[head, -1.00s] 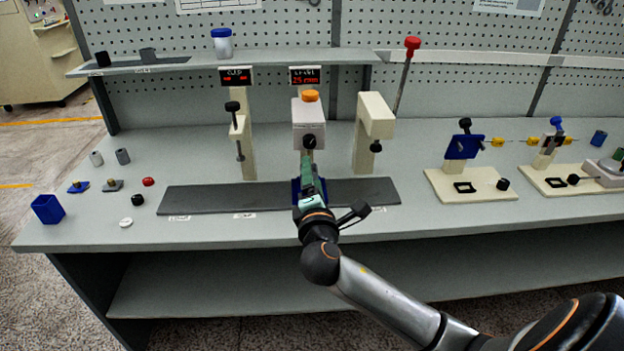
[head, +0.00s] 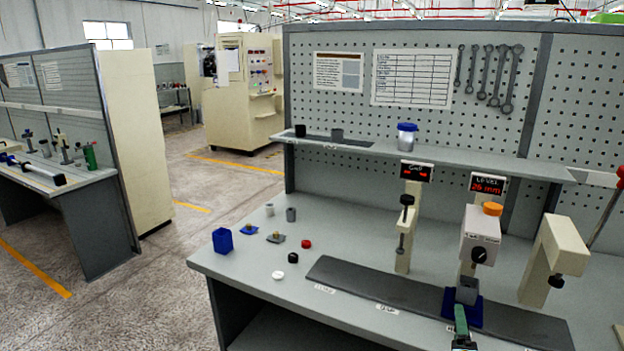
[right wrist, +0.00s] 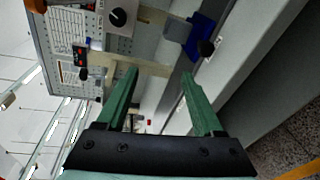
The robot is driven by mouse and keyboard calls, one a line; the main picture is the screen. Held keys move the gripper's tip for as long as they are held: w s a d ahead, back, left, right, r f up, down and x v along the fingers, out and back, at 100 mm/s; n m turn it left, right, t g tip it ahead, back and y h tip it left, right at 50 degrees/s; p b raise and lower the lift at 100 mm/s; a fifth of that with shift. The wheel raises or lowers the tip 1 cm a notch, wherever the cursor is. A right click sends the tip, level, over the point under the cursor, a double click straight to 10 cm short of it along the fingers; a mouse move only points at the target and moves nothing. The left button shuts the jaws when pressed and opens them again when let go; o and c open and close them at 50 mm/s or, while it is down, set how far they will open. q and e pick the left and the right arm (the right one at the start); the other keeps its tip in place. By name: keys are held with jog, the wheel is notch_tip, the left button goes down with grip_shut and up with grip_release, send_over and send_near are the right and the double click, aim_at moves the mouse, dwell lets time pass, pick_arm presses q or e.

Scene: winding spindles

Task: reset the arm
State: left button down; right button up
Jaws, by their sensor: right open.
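My right gripper (head: 460,312) shows at the bottom of the head view, in front of the blue base of the tester. Its two green fingers are spread apart with nothing between them in the right wrist view (right wrist: 159,72). A grey cylindrical part (head: 467,290) stands upright on the blue base (head: 478,312), under the cream tester head (head: 480,235) with its orange cap. The grey part (right wrist: 176,29) and blue base (right wrist: 203,35) show beyond the fingertips in the wrist view, apart from them. My left gripper is not in view.
A dark mat (head: 400,290) runs along the bench. Cream posts (head: 409,225) and (head: 556,250) flank the tester. A blue bin (head: 222,240), small caps and grey cylinders sit at the bench's left end. A shelf (head: 380,147) carries a blue-lidded jar (head: 407,137).

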jog(key=s+a+f+m+g+y, duration=0.1)
jog(key=s+a+f+y, duration=0.15)
jog(key=f, duration=0.35)
jog(key=s+a+f+m+g+y, duration=0.1)
jog(key=s+a+f+m+y, duration=0.15)
jog(key=f, duration=0.35)
jog(key=s+a+f+m+g+y, duration=0.1)
jog(key=s+a+f+m, duration=0.3)
jog(key=s, duration=0.5)
jog(key=s+a+f+m+g+y, duration=0.2)
jog(key=s+a+f+m, duration=0.3)
jog(key=s+f, duration=0.4)
jog(key=shift+s+f+m+y, duration=0.15)
jog(key=shift+f+m+y, duration=0.05)
jog(key=shift+m+y, duration=0.3)
